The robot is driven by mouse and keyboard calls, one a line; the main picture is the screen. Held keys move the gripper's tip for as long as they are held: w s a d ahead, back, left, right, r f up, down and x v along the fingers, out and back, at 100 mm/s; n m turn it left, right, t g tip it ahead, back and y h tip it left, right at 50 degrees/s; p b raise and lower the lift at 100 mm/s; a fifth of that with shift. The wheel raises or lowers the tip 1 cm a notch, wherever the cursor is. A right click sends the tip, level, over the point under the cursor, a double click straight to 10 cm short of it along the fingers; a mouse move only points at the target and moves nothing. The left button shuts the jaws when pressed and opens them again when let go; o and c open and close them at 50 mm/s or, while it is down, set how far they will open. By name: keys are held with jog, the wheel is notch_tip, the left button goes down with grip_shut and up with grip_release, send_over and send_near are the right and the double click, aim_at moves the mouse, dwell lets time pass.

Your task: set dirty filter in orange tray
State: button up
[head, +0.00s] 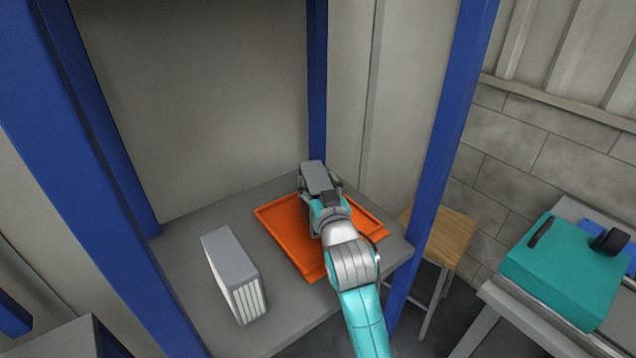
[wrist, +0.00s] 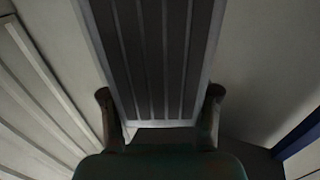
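The dirty filter (wrist: 152,60), a pale-framed block with dark grey pleats, fills the upper middle of the wrist view. My gripper (wrist: 160,100) has one finger against each side of it and is shut on it. In the head view the filter's grey end (head: 316,178) shows just beyond my gripper (head: 322,200), over the orange tray (head: 285,232). The tray lies flat on the grey shelf. My arm hides part of the tray, and I cannot tell whether the filter touches it.
A second filter (head: 230,262) with white pleats stands on the grey shelf (head: 185,247) left of the tray. Blue posts (head: 448,130) frame the shelf. A wooden stool (head: 447,235) and a teal case (head: 565,270) on a bench are to the right.

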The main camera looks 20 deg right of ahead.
jog(key=o, duration=0.4)
jog(key=shift+c, duration=0.2)
jog(key=shift+r, duration=0.1)
jog(key=shift+s, duration=0.1)
jog(key=s, duration=1.1)
jog(key=shift+s+a, duration=0.4)
jog(key=shift+a, duration=0.05)
jog(key=shift+s, duration=0.1)
